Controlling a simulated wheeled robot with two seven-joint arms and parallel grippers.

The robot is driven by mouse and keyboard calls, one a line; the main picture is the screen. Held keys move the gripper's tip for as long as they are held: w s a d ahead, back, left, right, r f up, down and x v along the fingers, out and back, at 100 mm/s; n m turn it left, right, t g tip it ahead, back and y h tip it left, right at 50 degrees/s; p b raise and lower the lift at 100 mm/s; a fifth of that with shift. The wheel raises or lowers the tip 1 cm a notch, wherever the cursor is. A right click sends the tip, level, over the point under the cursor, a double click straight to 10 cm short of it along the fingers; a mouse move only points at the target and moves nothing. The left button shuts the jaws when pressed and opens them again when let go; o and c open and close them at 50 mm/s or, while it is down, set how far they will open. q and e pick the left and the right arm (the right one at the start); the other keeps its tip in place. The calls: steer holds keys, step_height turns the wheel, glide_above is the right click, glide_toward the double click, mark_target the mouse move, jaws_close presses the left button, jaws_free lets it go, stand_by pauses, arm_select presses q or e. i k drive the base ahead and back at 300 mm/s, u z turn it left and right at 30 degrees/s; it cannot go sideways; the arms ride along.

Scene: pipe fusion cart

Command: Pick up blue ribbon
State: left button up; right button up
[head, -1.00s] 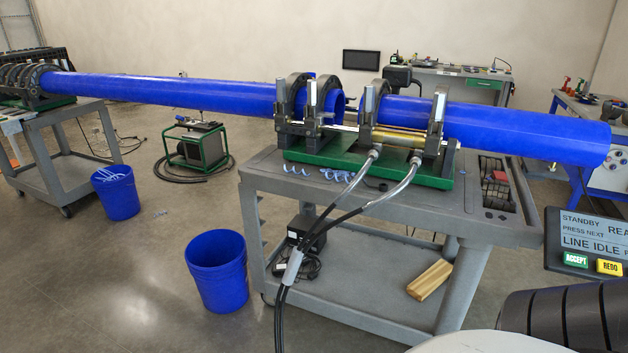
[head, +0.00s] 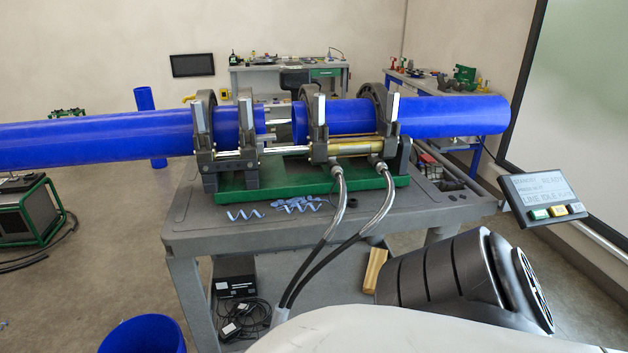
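Curled blue ribbons lie on the grey cart top, in front of the green base of the pipe clamp machine. Neither of my grippers shows in the head view. A dark rounded part of my own body fills the lower right. No ribbon is held in view.
The clamp machine (head: 310,182) holds two blue pipes (head: 95,140) across the grey cart (head: 210,240). Two hoses (head: 325,240) hang over the cart's front edge. A blue bucket (head: 143,337) stands on the floor at lower left. A control screen (head: 541,195) is at right.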

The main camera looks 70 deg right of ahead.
mark_target(309, 204)
steer(key=z, duration=1.05)
steer(key=i, duration=0.95)
steer(key=z, duration=1.05)
